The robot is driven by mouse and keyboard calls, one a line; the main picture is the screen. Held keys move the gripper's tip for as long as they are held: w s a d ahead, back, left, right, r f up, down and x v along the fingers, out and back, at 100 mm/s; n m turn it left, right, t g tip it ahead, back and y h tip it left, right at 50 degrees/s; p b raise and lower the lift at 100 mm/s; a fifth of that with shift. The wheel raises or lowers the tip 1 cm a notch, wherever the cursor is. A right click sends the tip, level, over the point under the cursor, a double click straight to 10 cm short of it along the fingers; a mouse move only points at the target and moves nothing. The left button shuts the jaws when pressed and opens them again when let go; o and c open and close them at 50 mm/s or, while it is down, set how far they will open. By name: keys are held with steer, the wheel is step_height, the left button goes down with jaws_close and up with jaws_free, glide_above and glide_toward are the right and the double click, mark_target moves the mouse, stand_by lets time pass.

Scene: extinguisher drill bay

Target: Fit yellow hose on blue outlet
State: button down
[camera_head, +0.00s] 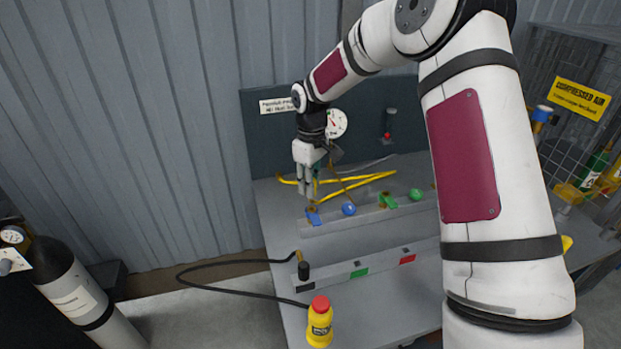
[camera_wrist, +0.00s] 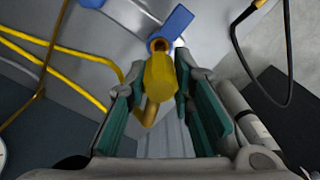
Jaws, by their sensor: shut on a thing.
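My gripper (camera_head: 306,190) points down over the left end of the grey outlet rail. In the wrist view its teal-padded fingers (camera_wrist: 165,100) stand on both sides of the yellow hose's end fitting (camera_wrist: 160,78) and hold it. In the head view the blue outlet (camera_head: 313,217) is just below my fingertips. The yellow hose (camera_head: 365,180) lies curved behind the rail.
A blue ball (camera_head: 349,209) and a green ball (camera_head: 416,195) sit along the rail (camera_head: 345,222). A front rail (camera_head: 375,270) carries a black hose (camera_head: 230,291) end. A yellow bottle with a red cap (camera_head: 320,325) stands at the bench front. A gauge (camera_head: 336,123) is behind my wrist.

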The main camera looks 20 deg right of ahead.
mark_target(311, 202)
steer(key=shift+f, duration=0.25)
steer(key=shift+f+b, duration=0.85)
steer(key=shift+f, duration=1.45)
stand_by(2.4)
steer(key=c, duration=1.3)
jaws_free()
